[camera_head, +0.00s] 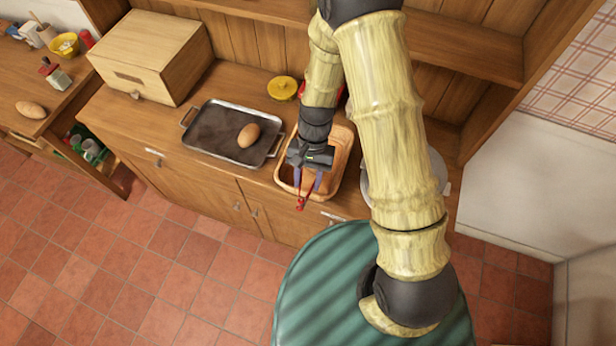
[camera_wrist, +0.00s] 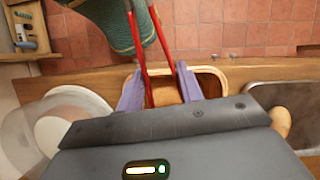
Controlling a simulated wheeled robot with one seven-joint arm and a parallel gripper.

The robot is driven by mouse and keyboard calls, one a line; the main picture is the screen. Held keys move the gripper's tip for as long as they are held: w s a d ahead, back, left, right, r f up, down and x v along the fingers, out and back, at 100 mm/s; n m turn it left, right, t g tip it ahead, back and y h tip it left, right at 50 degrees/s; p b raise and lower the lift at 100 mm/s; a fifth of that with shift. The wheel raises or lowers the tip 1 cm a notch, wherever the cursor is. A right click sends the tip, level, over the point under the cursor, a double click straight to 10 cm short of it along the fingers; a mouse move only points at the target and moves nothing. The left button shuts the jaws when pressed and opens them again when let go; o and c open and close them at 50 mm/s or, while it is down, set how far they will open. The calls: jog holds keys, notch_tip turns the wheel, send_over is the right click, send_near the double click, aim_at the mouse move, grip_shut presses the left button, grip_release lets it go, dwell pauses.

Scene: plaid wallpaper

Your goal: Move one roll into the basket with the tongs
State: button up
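My gripper (camera_head: 304,178) hangs over the front part of the tan basket (camera_head: 345,145), its purple fingers pointing down. It is shut on the red tongs (camera_head: 300,203), whose two arms also run up between the fingers in the wrist view (camera_wrist: 139,45). A brown roll (camera_head: 248,134) lies on the dark baking tray (camera_head: 207,128), left of the basket. In the wrist view this roll (camera_wrist: 282,122) is at the right edge. A brown patch shows in the basket between the fingers; I cannot tell whether it is a roll. Another roll (camera_head: 30,109) lies on the far left counter.
A green striped round surface (camera_head: 350,275) is in front.

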jog(key=shift+r, duration=0.1)
dwell(0.4)
notch_tip(320, 180, up, 10)
jog(key=p, duration=0.8)
